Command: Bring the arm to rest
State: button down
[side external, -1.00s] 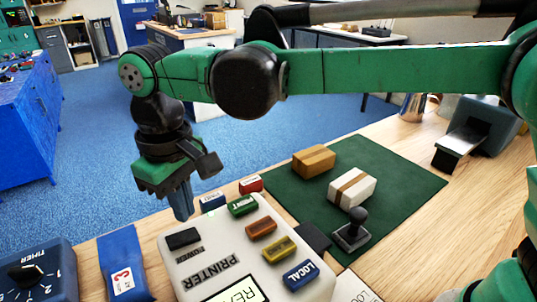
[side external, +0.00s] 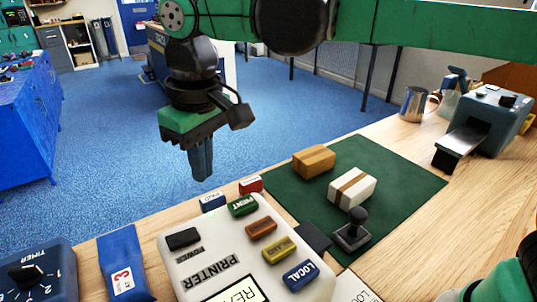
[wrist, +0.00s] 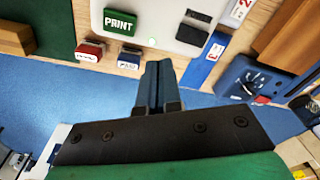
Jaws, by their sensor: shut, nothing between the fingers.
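My gripper (side external: 203,178) hangs in the air above and behind the printer, fingers pointing down. Its fingers are shut together with nothing between them; the wrist view shows the shut fingers (wrist: 158,70) too. My green arm stretches across the top of the side view. The printer (side external: 215,258) is a white box with coloured keys, and its green PRINT key (side external: 243,205) also shows in the wrist view (wrist: 120,22). The gripper touches nothing that I can see.
A green mat (side external: 405,180) holds a tan carton (side external: 313,160), a white carton with a brown band (side external: 352,187) and a hand stamp (side external: 352,232). A timer (side external: 35,275) and blue strip (side external: 124,262) lie left. A grey machine (side external: 490,118) and metal mug (side external: 414,104) stand back right.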

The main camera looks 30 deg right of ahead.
jog(key=s+d+f+m+t, duration=0.1)
jog(key=s+d+f+t, duration=0.1)
jog(key=d, duration=0.5)
jog(key=s+d+f+m+t, duration=0.2)
jog(key=d, duration=0.5)
jog(key=s+d+f+m+t, duration=0.1)
jog(key=s+d+m+t, duration=0.1)
jog(key=d, duration=0.5)
jog(key=shift+s+d+f+t, duration=0.3)
jog(key=shift+s+d+f, duration=0.1)
jog(key=shift+s, duration=0.1)
